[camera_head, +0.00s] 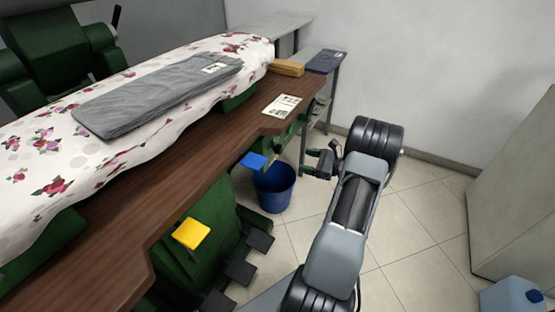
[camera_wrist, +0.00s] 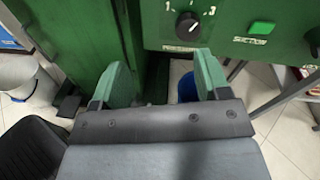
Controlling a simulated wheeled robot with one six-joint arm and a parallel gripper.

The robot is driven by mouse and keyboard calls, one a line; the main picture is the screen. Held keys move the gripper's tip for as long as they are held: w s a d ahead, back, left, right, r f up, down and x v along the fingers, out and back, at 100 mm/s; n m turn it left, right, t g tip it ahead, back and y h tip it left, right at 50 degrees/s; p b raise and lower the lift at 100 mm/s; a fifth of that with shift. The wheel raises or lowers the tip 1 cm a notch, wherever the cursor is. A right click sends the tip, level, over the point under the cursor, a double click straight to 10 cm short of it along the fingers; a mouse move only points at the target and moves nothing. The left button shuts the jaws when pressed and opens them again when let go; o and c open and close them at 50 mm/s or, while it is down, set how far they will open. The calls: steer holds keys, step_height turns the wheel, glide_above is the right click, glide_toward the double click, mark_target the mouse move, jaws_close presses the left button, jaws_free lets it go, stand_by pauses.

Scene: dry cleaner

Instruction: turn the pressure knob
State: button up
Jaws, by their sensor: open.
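The pressure knob (camera_wrist: 187,26) is a round black dial with a white mark, set on a green panel (camera_wrist: 159,21) in the wrist view. Numbers stand around its upper side, and a partly hidden label sits below it. My gripper (camera_wrist: 162,76) is open and empty, with its two green fingers spread apart. The fingertips appear below the knob in the wrist view, not touching it. In the head view my gripper (camera_head: 319,163) is to the right of the press table's far end. The knob cannot be made out there.
A lit green suction button (camera_wrist: 262,28) sits right of the knob, with another dark knob at the edge. A wooden-edged press table (camera_head: 185,191) holds folded grey trousers (camera_head: 160,92). A blue bucket (camera_head: 273,190) stands below. Tiled floor lies open at right.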

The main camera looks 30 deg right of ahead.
mark_target(278, 149)
steer(key=d+f+m+t+h+b, duration=0.1)
steer(key=d+f+m+t, duration=0.1)
steer(key=d+f, duration=0.1)
steer(key=b+x, duration=0.2)
steer(key=x, duration=1.1)
steer(key=shift+w+d+f, duration=0.25)
steer(key=c, duration=0.9)
